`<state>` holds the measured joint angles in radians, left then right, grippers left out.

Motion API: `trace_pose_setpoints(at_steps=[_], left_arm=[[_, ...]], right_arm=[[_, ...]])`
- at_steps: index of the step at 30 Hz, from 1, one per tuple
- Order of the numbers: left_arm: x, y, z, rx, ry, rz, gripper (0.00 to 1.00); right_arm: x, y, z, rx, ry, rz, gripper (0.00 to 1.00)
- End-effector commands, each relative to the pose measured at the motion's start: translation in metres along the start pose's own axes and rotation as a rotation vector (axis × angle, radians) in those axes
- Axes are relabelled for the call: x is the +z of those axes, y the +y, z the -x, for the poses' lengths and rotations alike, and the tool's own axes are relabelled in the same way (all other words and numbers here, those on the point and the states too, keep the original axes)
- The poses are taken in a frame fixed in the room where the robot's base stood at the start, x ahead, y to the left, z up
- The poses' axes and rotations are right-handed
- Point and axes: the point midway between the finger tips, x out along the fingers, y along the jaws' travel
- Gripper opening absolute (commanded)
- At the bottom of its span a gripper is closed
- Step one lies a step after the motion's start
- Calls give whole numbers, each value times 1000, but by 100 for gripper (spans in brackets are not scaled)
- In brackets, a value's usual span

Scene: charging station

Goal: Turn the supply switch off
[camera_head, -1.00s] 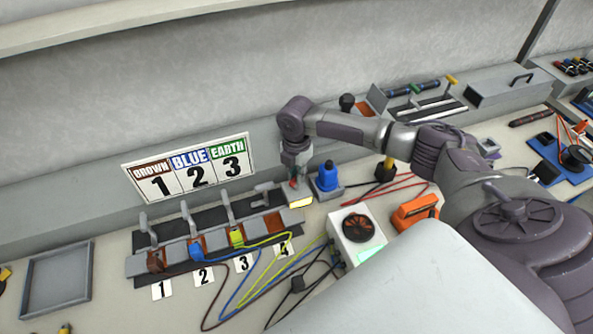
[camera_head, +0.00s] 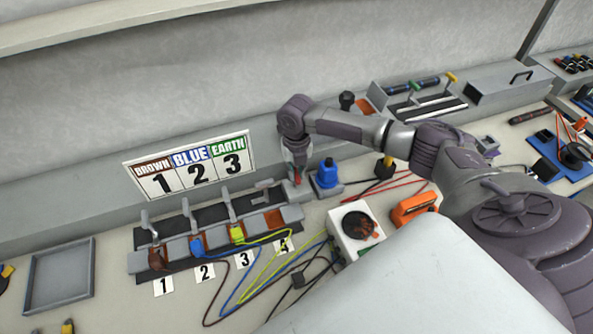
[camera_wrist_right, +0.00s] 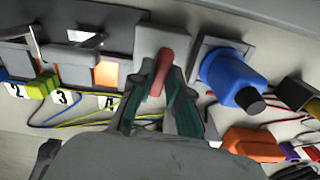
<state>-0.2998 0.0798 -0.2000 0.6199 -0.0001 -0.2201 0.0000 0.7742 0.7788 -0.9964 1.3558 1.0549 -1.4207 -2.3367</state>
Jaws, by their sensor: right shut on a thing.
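The supply switch is a red lever (camera_wrist_right: 161,72) on a grey block (camera_wrist_right: 158,38), seen in the right wrist view. In the head view the block (camera_head: 298,190) sits at the right end of the row of lever clamps, and only a bit of red shows under the gripper. My right gripper (camera_head: 297,174) points down at it. In the right wrist view its fingers (camera_wrist_right: 158,88) are on both sides of the red lever, shut on it. No light shows on the block. My left gripper is not in view.
A blue plug-like part (camera_head: 327,173) stands close right of the switch. Lever clamps with brown, blue and yellow wires (camera_head: 237,233) are left. A white box with a round dial (camera_head: 356,228) and an orange tool (camera_head: 414,205) are in front. An empty grey tray (camera_head: 58,276) lies far left.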

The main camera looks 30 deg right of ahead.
Motion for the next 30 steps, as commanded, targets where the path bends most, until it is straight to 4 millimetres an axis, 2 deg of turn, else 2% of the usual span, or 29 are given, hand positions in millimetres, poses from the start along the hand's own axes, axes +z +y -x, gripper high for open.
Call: trace_pose_setpoints(at_steps=[9, 25, 26, 30], left_arm=[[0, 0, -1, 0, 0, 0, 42], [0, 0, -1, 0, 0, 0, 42], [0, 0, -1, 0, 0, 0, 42], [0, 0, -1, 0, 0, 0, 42]], right_arm=[[0, 0, 0, 0, 0, 112, 0], [0, 0, 0, -1, 0, 133, 0], [0, 0, 0, -1, 0, 133, 21], [0, 0, 0, 0, 0, 132, 42]])
